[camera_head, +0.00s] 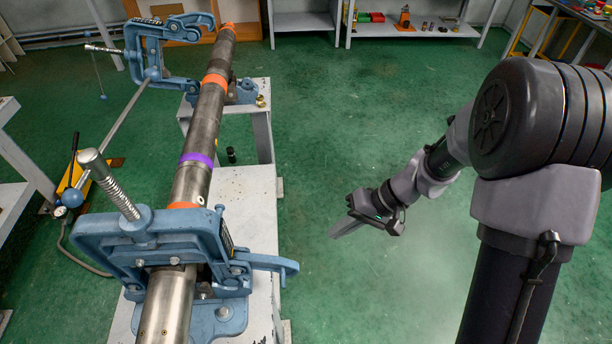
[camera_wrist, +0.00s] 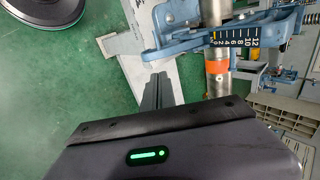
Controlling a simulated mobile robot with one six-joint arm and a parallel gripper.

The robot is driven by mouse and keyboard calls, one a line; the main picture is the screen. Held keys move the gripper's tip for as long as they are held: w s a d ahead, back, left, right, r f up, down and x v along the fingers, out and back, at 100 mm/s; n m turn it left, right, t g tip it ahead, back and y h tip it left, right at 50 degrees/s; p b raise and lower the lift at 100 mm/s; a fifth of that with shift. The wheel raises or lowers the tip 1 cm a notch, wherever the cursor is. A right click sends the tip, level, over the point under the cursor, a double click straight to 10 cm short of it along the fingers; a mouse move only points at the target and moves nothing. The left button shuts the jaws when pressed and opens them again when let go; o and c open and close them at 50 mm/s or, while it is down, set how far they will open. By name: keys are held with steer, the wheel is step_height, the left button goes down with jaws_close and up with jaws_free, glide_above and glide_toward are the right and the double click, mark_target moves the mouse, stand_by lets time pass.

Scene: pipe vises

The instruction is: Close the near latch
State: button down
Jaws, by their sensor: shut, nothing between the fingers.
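The near vise (camera_head: 150,237) is blue and its frame spans over the pipe (camera_head: 188,190). The near latch (camera_head: 270,263) is a blue lever that sticks out to the right from the vise's right side, away from the frame. It also shows in the wrist view (camera_wrist: 165,52), pointing left beside a numbered scale (camera_wrist: 236,36). My gripper (camera_head: 336,232) is shut and empty, in the open space to the right of the latch. In the wrist view, my fingertips (camera_wrist: 158,78) lie just below the latch in the picture; I cannot tell the depth gap.
The far vise (camera_head: 150,45) stands at the pipe's other end. A threaded screw with a handle bar (camera_head: 110,185) rises from the near vise. The pale bench (camera_head: 243,190) lies under the pipe. Green floor is free between bench and arm. Shelves (camera_head: 305,20) stand behind.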

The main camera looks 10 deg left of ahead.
steer(key=y, duration=0.1)
glide_toward(288, 263)
steer(key=shift+n+g, duration=0.3)
steer(key=b+x, duration=0.2)
steer(key=x, duration=0.5)
steer(key=shift+w, duration=0.15)
